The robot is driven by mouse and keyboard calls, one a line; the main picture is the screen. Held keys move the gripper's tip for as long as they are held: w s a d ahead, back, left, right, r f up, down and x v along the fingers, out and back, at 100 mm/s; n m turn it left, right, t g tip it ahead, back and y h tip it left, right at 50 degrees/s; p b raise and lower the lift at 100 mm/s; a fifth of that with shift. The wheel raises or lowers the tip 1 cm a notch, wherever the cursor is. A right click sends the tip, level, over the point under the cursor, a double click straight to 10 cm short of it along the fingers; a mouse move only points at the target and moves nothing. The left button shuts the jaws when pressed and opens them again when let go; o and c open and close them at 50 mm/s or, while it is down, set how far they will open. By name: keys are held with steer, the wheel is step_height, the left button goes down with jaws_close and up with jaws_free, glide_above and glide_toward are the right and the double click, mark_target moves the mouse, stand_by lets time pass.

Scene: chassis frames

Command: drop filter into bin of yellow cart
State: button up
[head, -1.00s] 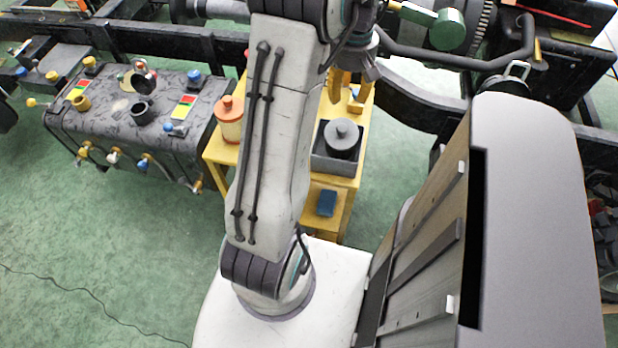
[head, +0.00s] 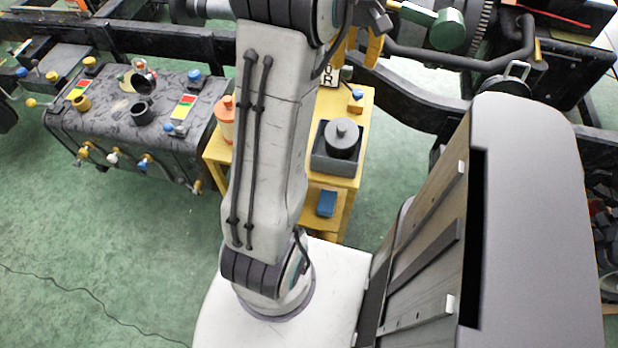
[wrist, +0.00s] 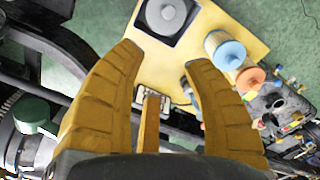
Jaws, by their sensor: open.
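The yellow cart (head: 350,113) stands beyond my base, partly behind my arm; its top also shows in the wrist view (wrist: 215,20). A dark square bin (head: 332,165) sits on it. A grey round, knobbed canister, likely the filter (head: 342,135), stands upright inside the bin. The bin (wrist: 146,28) and canister (wrist: 167,12) are at the top of the wrist view, cut off by its edge. My gripper (head: 361,50) is above the cart's far end, apart from the bin. In the wrist view its yellow fingers (wrist: 163,58) are spread, with nothing held between them.
An orange-topped canister (head: 228,118) stands at the cart's left; a blue-topped cylinder (wrist: 224,52) shows beside it in the wrist view. A blue block (head: 327,203) lies on a lower shelf. A black tank (head: 120,125) is left, a grey panel (head: 535,200) right.

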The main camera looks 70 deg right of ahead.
steer(key=shift+r, duration=1.2)
